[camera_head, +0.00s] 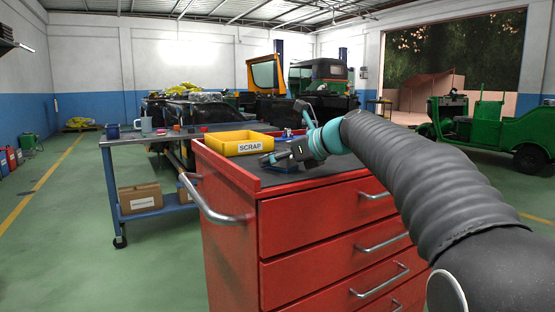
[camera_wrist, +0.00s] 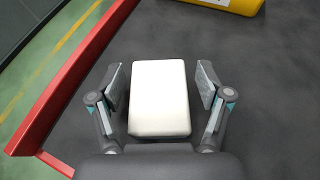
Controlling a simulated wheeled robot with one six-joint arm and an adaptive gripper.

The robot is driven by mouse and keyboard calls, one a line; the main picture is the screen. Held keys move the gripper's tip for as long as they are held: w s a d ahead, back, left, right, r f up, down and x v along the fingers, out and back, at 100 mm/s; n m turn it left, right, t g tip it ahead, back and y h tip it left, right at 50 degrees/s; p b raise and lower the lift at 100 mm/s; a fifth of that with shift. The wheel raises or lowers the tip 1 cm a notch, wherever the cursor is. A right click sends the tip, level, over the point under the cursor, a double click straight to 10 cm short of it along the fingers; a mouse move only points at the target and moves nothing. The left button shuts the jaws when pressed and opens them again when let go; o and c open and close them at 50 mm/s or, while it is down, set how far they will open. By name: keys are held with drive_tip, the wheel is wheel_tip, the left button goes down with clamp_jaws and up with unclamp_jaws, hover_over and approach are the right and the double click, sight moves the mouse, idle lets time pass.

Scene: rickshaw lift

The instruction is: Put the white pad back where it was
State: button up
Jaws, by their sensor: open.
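The white pad (camera_wrist: 159,97) lies on the dark top of the red tool cabinet, near its red rim, in the wrist view. It is a pale rounded block. My gripper (camera_wrist: 160,85) is open, with one finger on each side of the pad and a gap between each finger and the pad. In the head view my gripper (camera_head: 283,158) is low over the cabinet top, next to the yellow scrap bin. I cannot make out the pad in the head view.
The yellow bin labelled SCRAP (camera_head: 239,143) stands on the red tool cabinet (camera_head: 325,235), behind my gripper. A raised red rim (camera_wrist: 75,75) edges the top. A blue workbench (camera_head: 152,203) with mugs and boxes stands to the left. The dark top right of the pad (camera_wrist: 265,100) is clear.

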drive_tip(key=v, duration=1.2)
drive_tip(key=shift+p, duration=0.4)
drive_tip(key=s+d+f+n+h, duration=0.3)
drive_tip(key=s+d+f+n, duration=0.1)
drive_tip(key=s+f+n, duration=0.4)
drive_tip(key=s+d+f+n+g+h+p, duration=0.1)
drive_tip(key=s+d+f+n+h, duration=0.2)
drive_tip(key=s+f+n, duration=0.5)
drive_tip(key=s+d+f+n+h, duration=0.4)
drive_tip(key=s+f+n, duration=0.4)
drive_tip(key=s+f, duration=0.5)
drive_tip(key=shift+s+d+f+n+g+h, duration=0.4)
drive_tip(key=shift+s+h, duration=0.2)
drive_tip(key=shift+s, duration=1.2)
